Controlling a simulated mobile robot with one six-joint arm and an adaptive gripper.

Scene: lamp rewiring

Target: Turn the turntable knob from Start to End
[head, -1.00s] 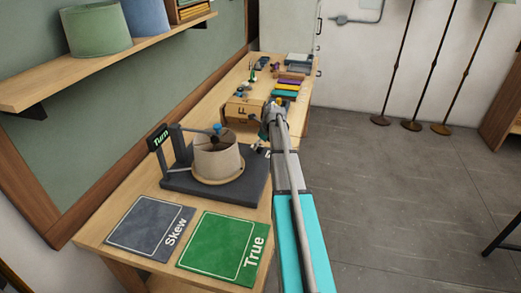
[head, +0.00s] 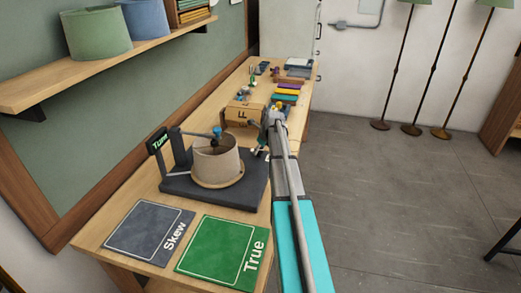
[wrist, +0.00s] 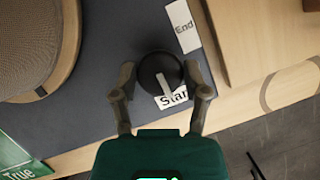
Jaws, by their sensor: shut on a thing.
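The turntable's dark base (head: 243,196) stands on the workbench and carries a beige lampshade (head: 216,165). The shade also shows at the upper left of the wrist view (wrist: 28,45). The black round knob (wrist: 156,66) is on the base in the wrist view. Its white pointer line faces the Start label (wrist: 173,98), which is partly covered by the knob. The End label (wrist: 183,26) is above and to the right. My gripper (wrist: 160,72) is shut on the knob, one finger on each side. In the head view my arm hides the knob.
A grey Skew mat (head: 150,232) and a green True mat (head: 222,252) lie at the bench's near end. A cardboard box (head: 240,114) and several coloured items stand farther back. A Turn sign (head: 158,143) rises at the turntable's left. Open floor lies to the right.

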